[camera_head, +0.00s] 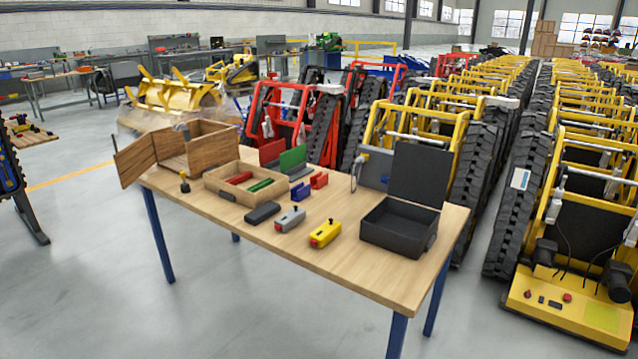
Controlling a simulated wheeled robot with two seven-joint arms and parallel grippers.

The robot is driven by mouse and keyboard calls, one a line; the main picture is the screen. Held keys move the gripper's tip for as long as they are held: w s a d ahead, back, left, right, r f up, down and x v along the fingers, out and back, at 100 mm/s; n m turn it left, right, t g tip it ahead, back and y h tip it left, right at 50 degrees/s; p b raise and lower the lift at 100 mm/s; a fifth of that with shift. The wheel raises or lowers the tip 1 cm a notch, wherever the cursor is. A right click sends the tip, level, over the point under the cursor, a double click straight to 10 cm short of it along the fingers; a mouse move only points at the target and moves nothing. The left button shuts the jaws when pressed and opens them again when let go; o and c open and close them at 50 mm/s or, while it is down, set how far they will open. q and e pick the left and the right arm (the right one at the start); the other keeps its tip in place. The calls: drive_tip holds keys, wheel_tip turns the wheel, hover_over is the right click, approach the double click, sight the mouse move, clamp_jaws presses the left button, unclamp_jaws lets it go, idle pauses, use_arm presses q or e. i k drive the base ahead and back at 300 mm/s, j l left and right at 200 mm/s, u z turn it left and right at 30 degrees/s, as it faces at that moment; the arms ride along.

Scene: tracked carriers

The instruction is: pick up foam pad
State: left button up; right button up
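A dark grey, flat block with rounded edges (262,213) lies on the wooden table (330,268), near its front edge and left of the middle. It looks the most like a foam pad, but I cannot be sure of its material. A grey device with a red part (290,219) lies just to its right. A yellow device (325,233) lies further right. Neither of my grippers shows in the head view.
An open wooden box (212,152) and a shallow wooden tray (220,192) with red and green pieces stand behind the block. An open black case (385,240) stands at the right. Tracked carriers crowd behind the table; the floor in front is clear.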

sight(257, 217)
drive_tip(key=i+l, duration=0.15)
drive_tip(key=i, duration=0.4)
drive_tip(key=i+l, duration=0.1)
drive_tip(key=i, duration=0.45)
